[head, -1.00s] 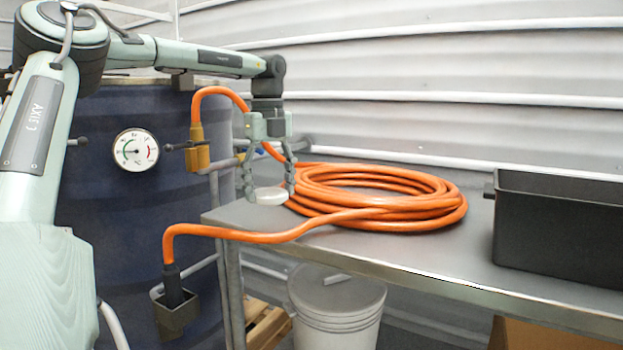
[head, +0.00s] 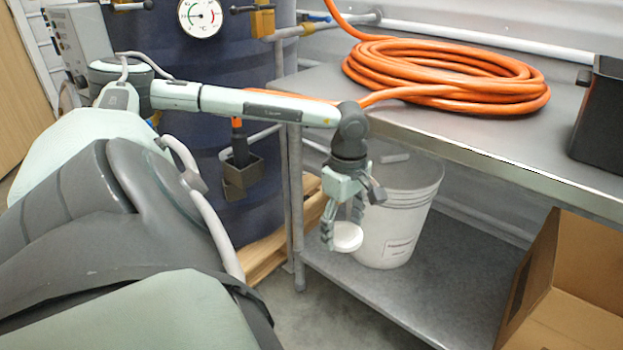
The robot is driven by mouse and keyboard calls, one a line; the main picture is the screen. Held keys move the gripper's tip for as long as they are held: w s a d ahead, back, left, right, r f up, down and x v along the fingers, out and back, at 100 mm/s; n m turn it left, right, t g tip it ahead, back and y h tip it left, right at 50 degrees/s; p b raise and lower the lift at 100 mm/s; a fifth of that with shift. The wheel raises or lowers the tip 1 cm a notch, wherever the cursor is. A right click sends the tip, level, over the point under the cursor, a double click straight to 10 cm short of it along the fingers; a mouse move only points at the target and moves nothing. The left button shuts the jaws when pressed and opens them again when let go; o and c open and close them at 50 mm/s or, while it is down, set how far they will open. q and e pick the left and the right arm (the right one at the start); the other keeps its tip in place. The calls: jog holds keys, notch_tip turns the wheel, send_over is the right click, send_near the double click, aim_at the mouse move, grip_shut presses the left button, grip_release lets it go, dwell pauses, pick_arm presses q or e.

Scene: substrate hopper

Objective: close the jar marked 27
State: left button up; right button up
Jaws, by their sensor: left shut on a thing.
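My left gripper (head: 342,232) points down and is shut on a white round lid (head: 350,238). It holds the lid in the air in front of the table's edge, with the white bucket behind it in the picture. The lid is tilted, with one flat face partly towards me. No jar marked 27 shows in the head view. My right gripper is not in view.
A coiled orange hose (head: 450,75) lies on the metal table (head: 490,135). A white bucket (head: 400,215) stands on the lower shelf, beside a cardboard box (head: 570,280). A black bin (head: 600,120) is at right. A dark blue tank (head: 220,90) stands behind my arm.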

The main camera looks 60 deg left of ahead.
pick_arm(q)
jog(key=w+d+m, duration=0.2)
jog(key=d+m, duration=0.1)
jog(key=d, duration=0.1)
jog(key=w+d+m, duration=0.1)
jog(key=d+m, duration=0.2)
jog(key=d, duration=0.1)
jog(key=w+d+m, duration=0.2)
jog(key=d+m, duration=0.1)
jog(key=d, duration=0.1)
jog(key=shift+w+r+m, duration=0.3)
jog(key=shift+r+m, duration=0.05)
jog(key=shift+m, duration=0.05)
jog(key=w+d+r+m, duration=0.1)
jog(key=d+m, duration=0.2)
jog(key=d, duration=0.1)
jog(key=w+d+r+m, duration=0.1)
jog(key=d+r+m, duration=0.1)
jog(key=d+m, duration=0.1)
jog(key=w+d+r+m, duration=0.1)
jog(key=d+m, duration=0.3)
jog(key=shift+w+d+r+m, duration=0.25)
jog(key=shift+d+r+m, duration=0.05)
jog(key=shift+m, duration=0.1)
